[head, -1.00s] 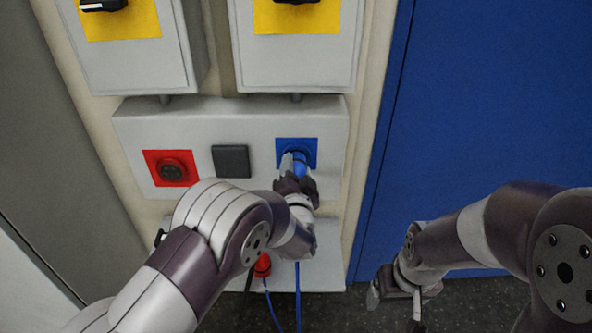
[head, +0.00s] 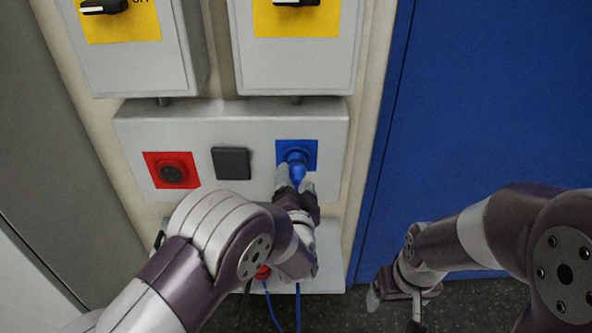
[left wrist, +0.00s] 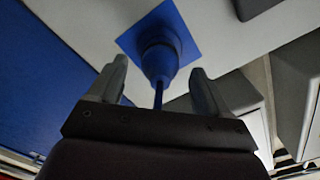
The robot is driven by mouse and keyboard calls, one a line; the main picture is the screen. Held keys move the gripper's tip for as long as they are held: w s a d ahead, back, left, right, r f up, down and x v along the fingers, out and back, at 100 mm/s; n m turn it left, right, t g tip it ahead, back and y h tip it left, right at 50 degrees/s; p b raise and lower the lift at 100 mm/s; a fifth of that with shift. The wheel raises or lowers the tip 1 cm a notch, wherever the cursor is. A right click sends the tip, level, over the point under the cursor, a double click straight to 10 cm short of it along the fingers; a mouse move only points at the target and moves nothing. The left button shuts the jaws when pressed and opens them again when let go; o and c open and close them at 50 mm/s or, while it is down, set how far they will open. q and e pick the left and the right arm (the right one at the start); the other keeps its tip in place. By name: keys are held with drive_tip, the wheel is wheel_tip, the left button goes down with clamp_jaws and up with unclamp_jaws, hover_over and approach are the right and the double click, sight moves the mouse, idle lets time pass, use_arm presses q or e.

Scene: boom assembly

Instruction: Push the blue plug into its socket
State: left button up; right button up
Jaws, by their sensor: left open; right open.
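The blue plug (head: 297,170) sits at the blue socket (head: 311,147) on the white panel, its front end in the socket; how deep it is in cannot be told. Its blue cable hangs down from it. In the left wrist view the plug (left wrist: 159,62) points away from me, with the blue socket plate (left wrist: 140,38) behind it. My left gripper (head: 294,182) is open just below and in front of the plug; its fingers (left wrist: 158,85) stand apart on either side of the cable end, not touching the plug. My right gripper (head: 385,292) is open and empty, low on the right.
A red socket (head: 172,171) and a dark square cover (head: 231,163) are to the left on the panel. A red plug (head: 263,272) hangs lower, partly hidden by my left arm. Two switch boxes (head: 296,60) are above. A blue door (head: 480,120) fills the right.

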use_arm(q)
drive_tip(key=s, duration=0.8)
